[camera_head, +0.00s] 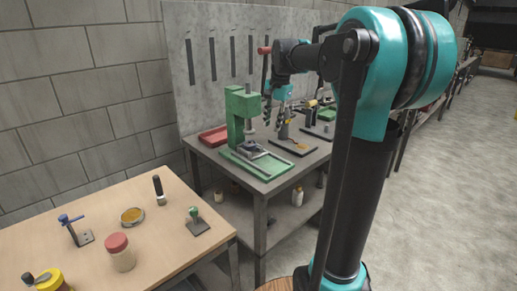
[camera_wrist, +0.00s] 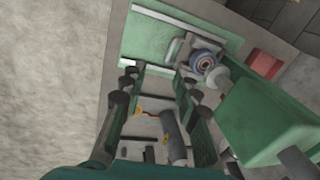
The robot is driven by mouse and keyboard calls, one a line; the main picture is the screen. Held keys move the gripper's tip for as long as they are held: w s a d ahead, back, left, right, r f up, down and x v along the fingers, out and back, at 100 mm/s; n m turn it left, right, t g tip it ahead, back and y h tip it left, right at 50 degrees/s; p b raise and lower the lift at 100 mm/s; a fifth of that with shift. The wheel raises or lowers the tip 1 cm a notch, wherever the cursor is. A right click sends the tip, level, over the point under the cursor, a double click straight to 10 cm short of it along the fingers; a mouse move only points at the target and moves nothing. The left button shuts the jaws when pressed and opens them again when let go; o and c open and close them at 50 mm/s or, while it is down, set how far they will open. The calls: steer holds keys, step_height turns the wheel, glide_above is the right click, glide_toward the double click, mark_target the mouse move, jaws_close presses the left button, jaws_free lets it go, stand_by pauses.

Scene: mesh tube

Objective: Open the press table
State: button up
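A green press (camera_head: 240,115) stands on a grey metal workbench, with a column and an overhanging head. Its grey press table (camera_head: 252,150) sits low under the head on a green base (camera_head: 262,167). In the wrist view the green press body (camera_wrist: 262,125) is at the right, and the press table with round metal parts (camera_wrist: 204,62) is at upper middle. My gripper (camera_head: 284,112) is above the bench, to the right of the press in the head view. In the wrist view its fingers (camera_wrist: 160,78) are spread apart with no visible grip. Whether they touch anything is unclear.
A dark mat (camera_head: 292,147) with small tools lies right of the press; a grey cylinder (camera_wrist: 174,138) shows between my fingers. A red tray (camera_head: 213,136) is behind left. A wooden table (camera_head: 165,225) with jars and stamps stands in front. A slotted panel (camera_head: 210,50) stands behind.

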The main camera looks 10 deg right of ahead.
step_height(320, 180, up, 3)
steer(key=w+m, duration=0.1)
steer(key=w, duration=0.1)
glide_toward(263, 155)
steer(key=f, duration=0.2)
steer(key=w+f, duration=0.1)
steer(key=f, duration=0.4)
steer(key=shift+w+a+f, duration=0.2)
steer(key=shift+w+a, duration=0.15)
steer(key=shift+w, duration=0.05)
jaws_close()
